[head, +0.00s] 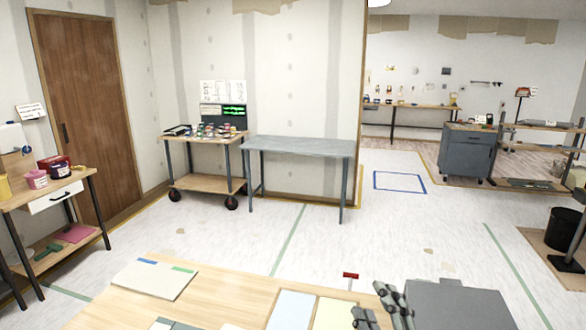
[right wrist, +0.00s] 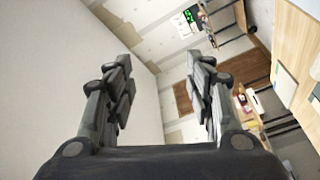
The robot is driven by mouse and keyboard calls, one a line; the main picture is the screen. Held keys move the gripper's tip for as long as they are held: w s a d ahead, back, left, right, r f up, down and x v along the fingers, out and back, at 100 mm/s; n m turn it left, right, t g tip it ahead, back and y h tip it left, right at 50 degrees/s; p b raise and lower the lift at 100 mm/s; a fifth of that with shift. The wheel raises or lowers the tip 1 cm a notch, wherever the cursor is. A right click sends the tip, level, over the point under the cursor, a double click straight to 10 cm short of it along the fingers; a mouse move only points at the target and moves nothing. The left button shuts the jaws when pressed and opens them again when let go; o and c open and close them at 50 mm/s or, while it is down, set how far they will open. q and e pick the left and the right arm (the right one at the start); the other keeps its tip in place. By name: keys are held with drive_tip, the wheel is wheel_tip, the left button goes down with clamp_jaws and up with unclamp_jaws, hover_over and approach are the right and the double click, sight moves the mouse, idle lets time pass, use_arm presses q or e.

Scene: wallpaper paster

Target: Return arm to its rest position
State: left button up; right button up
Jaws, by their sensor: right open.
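My right gripper (head: 370,303) shows at the bottom right of the head view, above the near wooden table (head: 215,285). In the right wrist view the right gripper (right wrist: 160,70) has its two fingers spread wide apart with nothing between them. It is tilted, with bare wall, the wooden door and the room seen past the fingers. My left gripper is in neither view.
Flat boards (head: 155,278) and pale sheets (head: 290,310) lie on the near table. A small red-topped tool (head: 350,276) shows at its far edge. A grey table (head: 298,147) and a wheeled cart (head: 205,183) stand by the wall. The floor between is clear.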

drive_tip(key=s+d+f+m+g+h, duration=0.2)
drive_tip(key=f+m+g, duration=0.1)
drive_tip(key=f, duration=0.3)
drive_tip(key=s+d+f+m+g+h, duration=0.1)
drive_tip(key=s+d+f+m+g, duration=0.15)
drive_tip(key=f, duration=0.35)
drive_tip(key=s+f+m+g, duration=0.3)
drive_tip(key=s+f+g, duration=0.2)
drive_tip(key=s+f, duration=0.4)
drive_tip(key=s+f+m+g, duration=0.4)
drive_tip(key=s+f+g, duration=0.15)
drive_tip(key=s, duration=0.65)
wheel_tip(320, 180, down, 34)
drive_tip(key=s+b, duration=0.2)
drive_tip(key=b, duration=0.4)
drive_tip(key=s+d+f+g+b, duration=0.1)
drive_tip(key=s+d+f+b, duration=0.1)
drive_tip(key=s+f, duration=0.6)
drive_tip(key=s+d+f+b, duration=0.1)
drive_tip(key=s+f+b, duration=0.1)
drive_tip(key=s+f, duration=0.5)
wheel_tip(320, 180, down, 4)
drive_tip(key=shift+s+d+r+n+g, duration=0.1)
drive_tip(key=shift+s+d+n+g, duration=0.25)
drive_tip(key=shift+s+d+g, duration=0.05)
